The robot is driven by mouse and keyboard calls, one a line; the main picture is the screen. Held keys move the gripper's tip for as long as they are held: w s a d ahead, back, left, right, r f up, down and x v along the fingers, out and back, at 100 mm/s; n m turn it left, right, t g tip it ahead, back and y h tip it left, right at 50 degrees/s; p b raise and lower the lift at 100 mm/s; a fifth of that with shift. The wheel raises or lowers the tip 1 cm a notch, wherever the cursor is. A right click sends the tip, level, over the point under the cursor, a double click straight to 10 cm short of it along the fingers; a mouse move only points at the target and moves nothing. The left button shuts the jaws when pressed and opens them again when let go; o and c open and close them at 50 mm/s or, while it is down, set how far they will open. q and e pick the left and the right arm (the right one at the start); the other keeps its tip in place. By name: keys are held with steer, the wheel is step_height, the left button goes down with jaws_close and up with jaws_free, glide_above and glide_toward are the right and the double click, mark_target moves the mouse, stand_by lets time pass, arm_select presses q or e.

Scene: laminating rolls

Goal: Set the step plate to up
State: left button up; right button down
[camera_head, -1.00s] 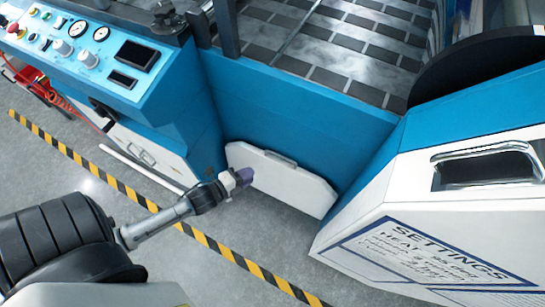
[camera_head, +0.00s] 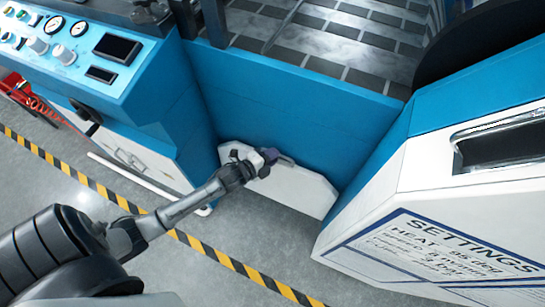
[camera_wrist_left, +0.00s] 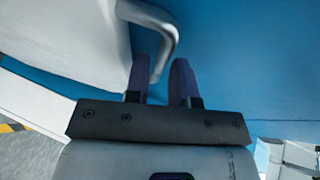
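The step plate (camera_head: 305,190) is a white panel with cut corners, low in front of the blue machine front between the two side housings. A grey handle (camera_head: 285,160) is on its upper edge; I cannot tell the plate's exact tilt. My left gripper (camera_head: 268,156) is at the handle and hides part of the plate. In the left wrist view its two purple fingers (camera_wrist_left: 160,80) are apart, and the curved handle (camera_wrist_left: 168,40) reaches down into the gap between them. The white plate (camera_wrist_left: 65,45) lies to the left there. My right gripper is not in view.
A control panel (camera_head: 75,45) with knobs and gauges is at upper left above a white cabinet. A white housing marked SETTINGS (camera_head: 440,250) stands at right. A black and yellow floor stripe (camera_head: 95,185) crosses open grey floor.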

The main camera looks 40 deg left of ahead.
arm_select(q)
steer(key=shift+w+d, duration=0.15)
steer(key=shift+w, duration=0.05)
steer(key=shift+c, duration=0.2)
jaws_close()
